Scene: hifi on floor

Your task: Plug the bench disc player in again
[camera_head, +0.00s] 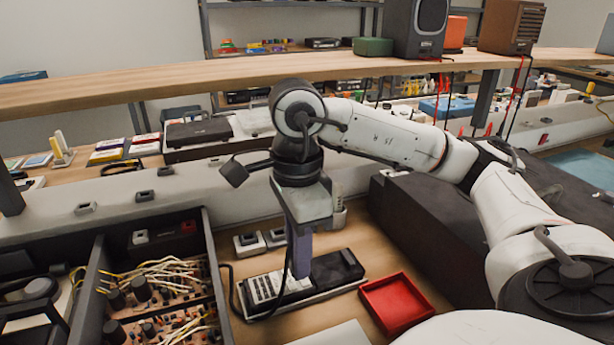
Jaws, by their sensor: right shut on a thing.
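My right gripper (300,266) comes down in the middle of the view, its finger pointing straight down over a black and white slab-shaped unit (338,268) on the wooden bench. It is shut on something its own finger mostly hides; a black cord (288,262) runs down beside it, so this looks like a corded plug. The cord loops on the bench left of the unit. I cannot tell whether the plug touches the unit. A large dark box (425,215) stands to the right, under my arm; I cannot tell which unit is the disc player. My left gripper is not in view.
A red tray (396,303) lies right of the slab unit. An open box of wired circuit boards (160,285) stands at left. Grey trunking (115,202) with small sockets crosses behind. A wooden shelf (190,80) spans above, close behind my wrist.

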